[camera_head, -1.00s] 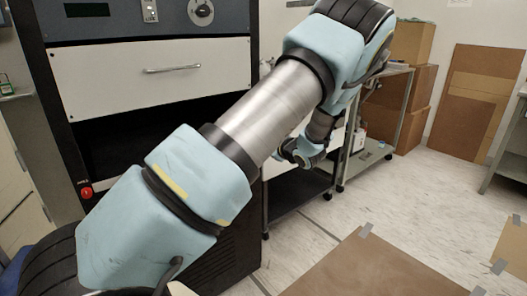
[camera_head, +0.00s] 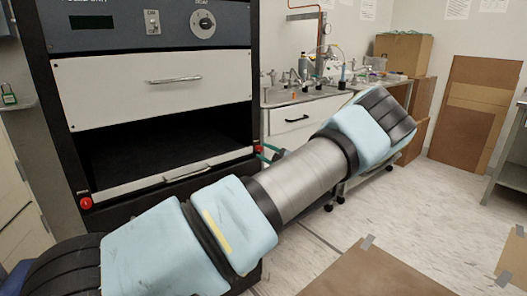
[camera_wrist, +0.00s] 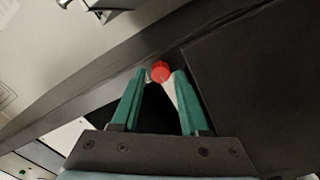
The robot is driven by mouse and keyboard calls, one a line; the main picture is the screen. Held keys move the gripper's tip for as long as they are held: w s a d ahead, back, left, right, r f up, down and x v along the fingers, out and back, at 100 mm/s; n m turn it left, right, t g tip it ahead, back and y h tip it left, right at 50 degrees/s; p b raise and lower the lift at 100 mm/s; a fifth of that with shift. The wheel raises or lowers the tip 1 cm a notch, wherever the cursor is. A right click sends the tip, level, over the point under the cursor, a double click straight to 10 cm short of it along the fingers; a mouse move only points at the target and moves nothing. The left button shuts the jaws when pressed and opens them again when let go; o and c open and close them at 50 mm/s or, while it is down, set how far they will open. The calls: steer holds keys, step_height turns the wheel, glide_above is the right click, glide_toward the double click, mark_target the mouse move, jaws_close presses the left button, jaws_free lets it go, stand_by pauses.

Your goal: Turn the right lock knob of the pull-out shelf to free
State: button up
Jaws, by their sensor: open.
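The right lock knob is a small red knob (camera_head: 257,149) on the right post of the dark cabinet, at the right end of the pull-out shelf (camera_head: 165,178). In the wrist view the red knob (camera_wrist: 161,70) shows between my fingertips, with a pale patch under it. My gripper (camera_wrist: 161,74) has green fingers, open, one on each side of the knob. I cannot tell whether they reach around it or stop just short. The knob's markings are too small to read.
A second red knob (camera_head: 86,203) sits on the cabinet's left post. A white drawer (camera_head: 155,88) with a handle is above the shelf opening. A bench with glassware (camera_head: 305,95) stands to the right. Cardboard sheets (camera_head: 372,270) lie on the floor.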

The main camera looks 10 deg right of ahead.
steer(key=shift+w+a, duration=0.2)
steer(key=shift+w, duration=0.2)
jaws_close()
